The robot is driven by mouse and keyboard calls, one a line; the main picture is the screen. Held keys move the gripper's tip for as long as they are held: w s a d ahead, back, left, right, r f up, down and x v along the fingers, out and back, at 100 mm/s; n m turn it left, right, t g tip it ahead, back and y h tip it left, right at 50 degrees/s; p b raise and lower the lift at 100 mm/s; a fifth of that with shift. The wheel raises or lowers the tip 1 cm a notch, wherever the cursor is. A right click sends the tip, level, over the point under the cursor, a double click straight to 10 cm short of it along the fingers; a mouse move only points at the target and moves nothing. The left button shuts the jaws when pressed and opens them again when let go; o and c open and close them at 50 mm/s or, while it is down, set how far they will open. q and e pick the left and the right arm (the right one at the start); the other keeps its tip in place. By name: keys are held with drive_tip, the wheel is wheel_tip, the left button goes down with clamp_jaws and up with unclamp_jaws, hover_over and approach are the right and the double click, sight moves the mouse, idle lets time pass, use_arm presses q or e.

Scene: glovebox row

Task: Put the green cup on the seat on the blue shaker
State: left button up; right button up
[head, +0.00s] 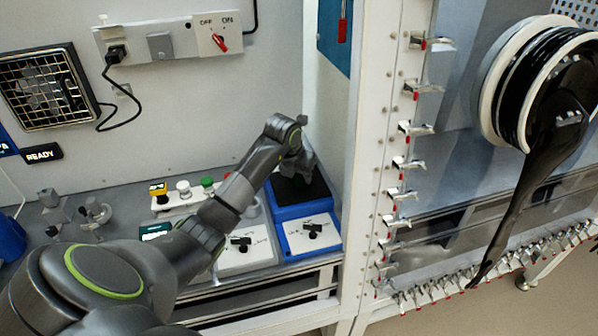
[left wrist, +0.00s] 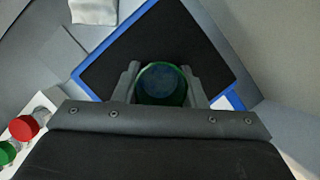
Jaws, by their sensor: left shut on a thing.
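The blue shaker (head: 309,236) stands on the bench at the right end, with a dark square top (head: 290,192); the dark top with its blue edge also fills much of the left wrist view (left wrist: 200,40). My left gripper (head: 304,170) is over this top. In the left wrist view its two fingers (left wrist: 160,88) are shut on the green cup (left wrist: 161,84), seen from above with a green rim and a dark bluish inside. The cup is over the dark top; I cannot tell whether it touches it. In the head view my gripper hides the cup. My right gripper is not in view.
A pale shaker (head: 246,256) stands just left of the blue one, partly behind my arm. A white strip with coloured caps (head: 183,190) lies farther back. A white upright frame (head: 350,150) with clamps bounds the right side.

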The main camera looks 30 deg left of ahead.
use_arm(q)
drive_tip(key=shift+f, duration=0.2)
drive_tip(key=o, duration=1)
drive_tip(key=shift+r, duration=0.1)
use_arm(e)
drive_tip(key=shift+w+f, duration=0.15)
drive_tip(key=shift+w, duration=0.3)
use_arm(q)
drive_tip(key=shift+r, duration=0.3)
drive_tip(key=b+v, duration=0.2)
drive_tip(key=v, duration=0.9)
drive_tip(key=shift+s+r+b, duration=0.15)
drive_tip(key=shift+r+b, duration=0.15)
drive_tip(key=shift+r, duration=0.05)
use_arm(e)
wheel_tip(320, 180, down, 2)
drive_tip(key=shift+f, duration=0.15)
